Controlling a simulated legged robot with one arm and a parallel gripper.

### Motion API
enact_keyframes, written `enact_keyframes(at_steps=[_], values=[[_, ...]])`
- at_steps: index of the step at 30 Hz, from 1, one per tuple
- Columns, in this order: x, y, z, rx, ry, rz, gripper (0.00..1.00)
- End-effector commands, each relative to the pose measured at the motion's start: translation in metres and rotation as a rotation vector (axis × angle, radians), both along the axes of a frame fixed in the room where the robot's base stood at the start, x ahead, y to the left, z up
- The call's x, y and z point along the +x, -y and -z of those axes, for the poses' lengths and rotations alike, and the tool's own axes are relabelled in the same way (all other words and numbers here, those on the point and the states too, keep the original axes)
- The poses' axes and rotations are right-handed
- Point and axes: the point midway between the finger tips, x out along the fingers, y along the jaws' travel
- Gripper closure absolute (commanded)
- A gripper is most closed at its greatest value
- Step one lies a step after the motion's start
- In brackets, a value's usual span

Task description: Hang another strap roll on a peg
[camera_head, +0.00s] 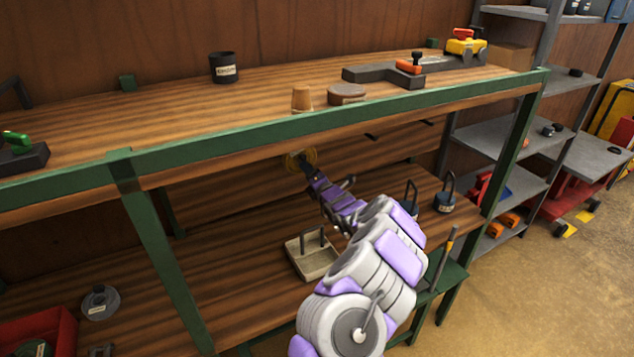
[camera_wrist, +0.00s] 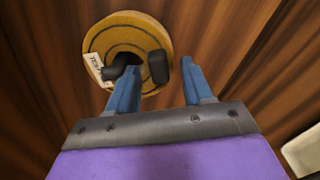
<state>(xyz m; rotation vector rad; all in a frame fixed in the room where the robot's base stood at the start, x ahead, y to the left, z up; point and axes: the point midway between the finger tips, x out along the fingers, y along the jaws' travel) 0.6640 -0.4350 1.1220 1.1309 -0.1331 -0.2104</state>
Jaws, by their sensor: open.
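A yellow-brown strap roll (camera_head: 293,162) is under the front edge of the upper bench top, at the tip of my arm. In the wrist view the roll (camera_wrist: 120,35) faces me, with a white label on its left side and a dark peg-like piece (camera_wrist: 118,74) at its centre. Another dark block (camera_wrist: 159,67) stands at its right rim. My gripper (camera_wrist: 161,64) is open, its left finger overlapping the roll's face and its right finger beside the rim. I cannot tell whether they touch. In the head view my gripper (camera_head: 308,167) is small. Two dark pegs (camera_head: 371,136) (camera_head: 427,122) show to the right.
The green front rail (camera_head: 300,121) of the upper bench passes just above my gripper. A grey ring-shaped item (camera_head: 100,302) and a red bin (camera_head: 45,338) are at lower left.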

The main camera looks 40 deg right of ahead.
Motion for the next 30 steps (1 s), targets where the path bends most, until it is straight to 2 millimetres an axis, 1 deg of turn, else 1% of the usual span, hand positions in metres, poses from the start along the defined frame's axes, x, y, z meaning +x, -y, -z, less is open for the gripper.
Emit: enact_keyframes(at_steps=[4,7,11,30], values=[[-0.015,-0.001,-0.002,0.005,0.002,0.005,0.5],[-0.028,-0.007,-0.004,0.006,0.008,0.001,0.5],[-0.046,-0.008,0.0,0.006,0.001,0.004,0.5],[-0.124,-0.028,0.001,0.004,0.0,0.003,0.5]])
